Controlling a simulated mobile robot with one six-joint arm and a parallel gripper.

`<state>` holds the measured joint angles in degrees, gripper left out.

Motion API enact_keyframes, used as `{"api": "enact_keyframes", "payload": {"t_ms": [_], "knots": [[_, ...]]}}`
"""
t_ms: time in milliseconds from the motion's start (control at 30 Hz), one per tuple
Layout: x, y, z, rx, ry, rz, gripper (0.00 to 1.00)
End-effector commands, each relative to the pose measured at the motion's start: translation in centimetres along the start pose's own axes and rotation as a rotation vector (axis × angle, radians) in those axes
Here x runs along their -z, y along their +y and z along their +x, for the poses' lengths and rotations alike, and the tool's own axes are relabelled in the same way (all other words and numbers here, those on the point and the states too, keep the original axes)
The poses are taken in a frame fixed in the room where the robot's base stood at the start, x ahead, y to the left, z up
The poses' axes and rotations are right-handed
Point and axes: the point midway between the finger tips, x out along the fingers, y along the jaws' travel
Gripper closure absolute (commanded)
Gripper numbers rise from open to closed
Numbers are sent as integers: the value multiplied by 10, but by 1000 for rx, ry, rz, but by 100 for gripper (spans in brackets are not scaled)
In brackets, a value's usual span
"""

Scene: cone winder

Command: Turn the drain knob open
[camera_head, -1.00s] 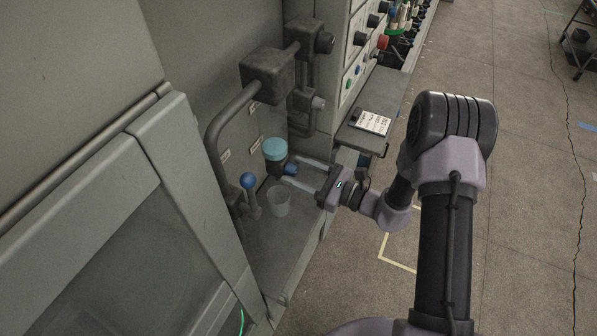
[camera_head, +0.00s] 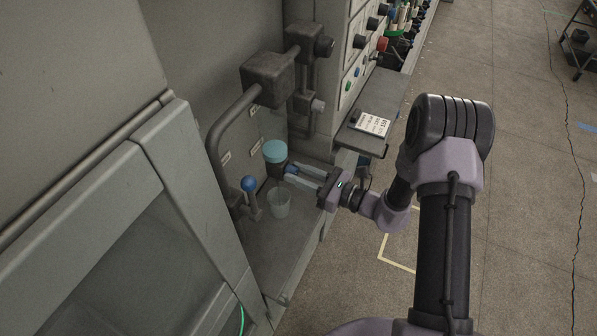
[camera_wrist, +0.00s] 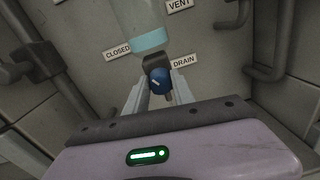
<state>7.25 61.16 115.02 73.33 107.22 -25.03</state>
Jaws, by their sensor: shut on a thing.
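The drain knob (camera_wrist: 160,80) is blue with a white pointer line. In the wrist view it sits on a dark valve body (camera_wrist: 158,62), between the "CLOSED" label (camera_wrist: 117,51) and the "DRAIN" label (camera_wrist: 185,62). It also shows in the head view (camera_head: 291,169), under the bowl with the light-blue band (camera_head: 275,151). My gripper (camera_head: 290,173) reaches in from the right, its two pale fingers on either side of the knob. In the wrist view the fingertips (camera_wrist: 158,84) are shut on the knob. The white line slants toward the upper left.
A clear cup (camera_head: 279,203) stands on the ledge below the valve. A blue ball-handled lever (camera_head: 249,184) is to its left. A grey pipe (camera_head: 228,115) curves above. A small shelf with a printed card (camera_head: 371,123) juts out at the right, above my wrist.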

Motion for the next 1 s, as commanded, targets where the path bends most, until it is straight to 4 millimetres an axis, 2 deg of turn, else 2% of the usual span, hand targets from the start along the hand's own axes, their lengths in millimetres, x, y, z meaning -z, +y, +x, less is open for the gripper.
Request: {"api": "enact_keyframes", "payload": {"t_ms": [500, 1000], "knots": [[-2, -1, 0, -2, 17, 399, 100], [0, -2, 0, -2, 24, 558, 100]]}}
